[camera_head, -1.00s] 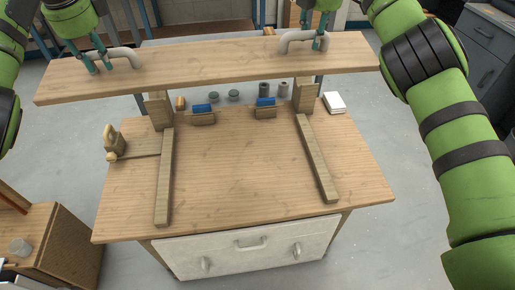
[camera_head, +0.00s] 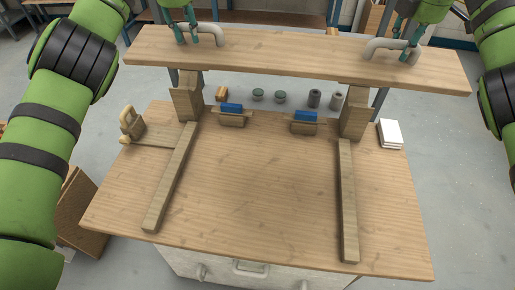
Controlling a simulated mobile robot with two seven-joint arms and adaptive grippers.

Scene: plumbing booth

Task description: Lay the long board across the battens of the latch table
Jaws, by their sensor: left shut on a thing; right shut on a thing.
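The long board (camera_head: 290,57) is held level above the far part of the latch table (camera_head: 265,190). It has two grey curved handles, one near each end. My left gripper (camera_head: 187,36) is shut on the left handle (camera_head: 208,32). My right gripper (camera_head: 407,53) is shut on the right handle (camera_head: 384,47). Two wooden battens, the left batten (camera_head: 171,178) and the right batten (camera_head: 348,200), run from back to front on the table top. Upright wooden blocks, left (camera_head: 187,98) and right (camera_head: 354,110), stand at their far ends, partly hidden by the board.
Two small wooden blocks with blue tops, left (camera_head: 231,115) and right (camera_head: 304,123), stand between the battens. Small cylinders (camera_head: 314,98) stand behind them. A wooden latch piece (camera_head: 133,124) is at left, a white stack (camera_head: 389,135) at right. The front middle is clear.

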